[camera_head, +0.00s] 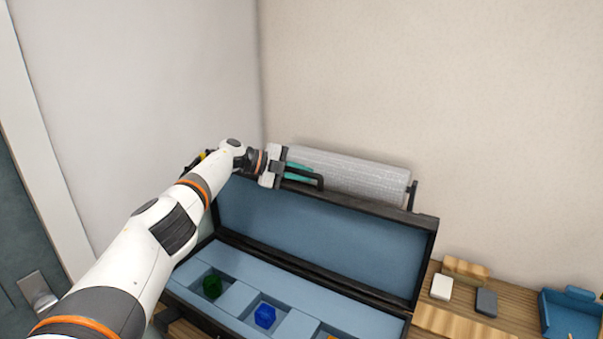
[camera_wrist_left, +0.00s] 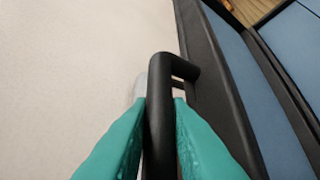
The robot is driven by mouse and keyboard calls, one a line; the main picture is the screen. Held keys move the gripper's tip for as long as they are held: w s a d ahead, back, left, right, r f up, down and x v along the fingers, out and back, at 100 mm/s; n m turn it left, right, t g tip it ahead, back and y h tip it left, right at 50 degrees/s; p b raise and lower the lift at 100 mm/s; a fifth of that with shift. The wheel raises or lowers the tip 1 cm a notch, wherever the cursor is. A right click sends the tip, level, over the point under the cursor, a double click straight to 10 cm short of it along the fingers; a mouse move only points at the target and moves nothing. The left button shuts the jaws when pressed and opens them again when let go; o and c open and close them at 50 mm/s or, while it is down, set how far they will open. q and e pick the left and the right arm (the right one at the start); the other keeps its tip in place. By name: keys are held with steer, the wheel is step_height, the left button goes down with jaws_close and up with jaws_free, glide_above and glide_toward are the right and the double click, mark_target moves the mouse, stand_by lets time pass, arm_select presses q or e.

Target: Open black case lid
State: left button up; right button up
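The black case (camera_head: 190,295) stands on the wooden table with its blue-lined lid (camera_head: 330,235) raised steeply, so the compartments show. A black handle (camera_head: 318,181) is on the lid's upper edge. My left gripper (camera_head: 300,172) is at this handle. In the left wrist view the teal fingers of my left gripper (camera_wrist_left: 160,125) lie on either side of the black handle bar (camera_wrist_left: 160,110), closed around it. A green block (camera_head: 212,286) and a blue block (camera_head: 265,315) sit in separate compartments. My right gripper is not in view.
A grey-white roll (camera_head: 350,172) lies behind the lid near the wall. On the table to the right are a wooden block (camera_head: 465,268), a white piece (camera_head: 441,287), a dark grey piece (camera_head: 486,301) and a blue tray (camera_head: 573,326).

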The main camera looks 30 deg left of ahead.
arm_select(q)
steer(key=o, duration=0.4)
steer(key=shift+w+f, duration=0.1)
steer(key=shift+b+v, duration=1.75)
steer(key=shift+v, duration=4.2)
steer(key=shift+c, duration=0.3)
